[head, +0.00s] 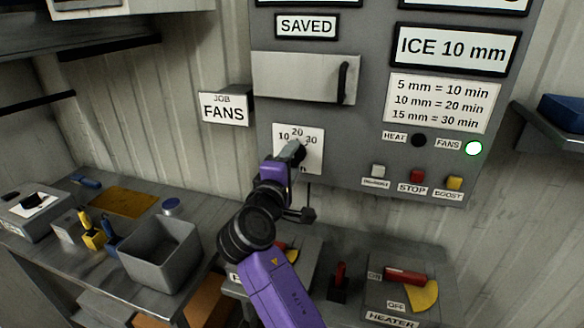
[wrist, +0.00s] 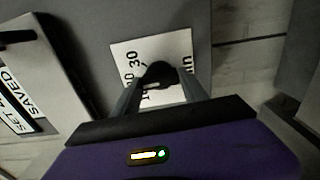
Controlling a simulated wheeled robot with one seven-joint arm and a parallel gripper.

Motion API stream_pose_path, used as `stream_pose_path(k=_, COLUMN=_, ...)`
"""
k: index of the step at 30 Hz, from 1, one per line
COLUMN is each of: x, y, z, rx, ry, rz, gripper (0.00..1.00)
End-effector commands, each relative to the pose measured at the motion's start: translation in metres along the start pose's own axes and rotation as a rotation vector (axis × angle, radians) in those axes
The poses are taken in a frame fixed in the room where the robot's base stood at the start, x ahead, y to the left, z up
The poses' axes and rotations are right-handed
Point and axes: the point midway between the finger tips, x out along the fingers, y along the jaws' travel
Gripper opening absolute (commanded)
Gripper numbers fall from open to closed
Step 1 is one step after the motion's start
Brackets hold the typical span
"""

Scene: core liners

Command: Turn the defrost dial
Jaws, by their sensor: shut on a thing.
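The defrost dial is a dark round knob (wrist: 158,76) on a white scale plate (head: 313,136) marked 10, 20 and 30, on the grey control panel (head: 370,150). My gripper (head: 294,150) reaches up to the plate from below and covers most of the knob in the head view. In the wrist view my gripper (wrist: 160,90) has its two fingers on either side of the knob, shut on it. The knob's pointer is hidden or too small to read.
A sign reads ICE 10 mm (head: 457,50), above a chart pairing 10 mm with 20 min. The FANS lamp (head: 473,148) glows; the HEAT lamp (head: 419,140) is dark. STOP (head: 417,176) and BOOST (head: 454,183) buttons sit right of my gripper. A handled cover (head: 300,78) is above.

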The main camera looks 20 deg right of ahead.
Motion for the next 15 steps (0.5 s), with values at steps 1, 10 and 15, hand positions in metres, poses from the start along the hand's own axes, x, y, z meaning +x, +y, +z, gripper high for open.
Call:
stream_pose_path(k=1, x=-0.0005, y=-0.0032, z=-0.0003, rx=0.012, ry=0.000, rz=-0.003, gripper=0.10)
stream_pose_path(k=10, x=-0.0005, y=-0.0021, z=-0.0002, rx=0.038, ry=0.000, rz=-0.004, gripper=0.10)
stream_pose_path(k=15, x=-0.0005, y=-0.0021, z=-0.0002, rx=0.037, ry=-0.001, rz=-0.004, gripper=0.10)
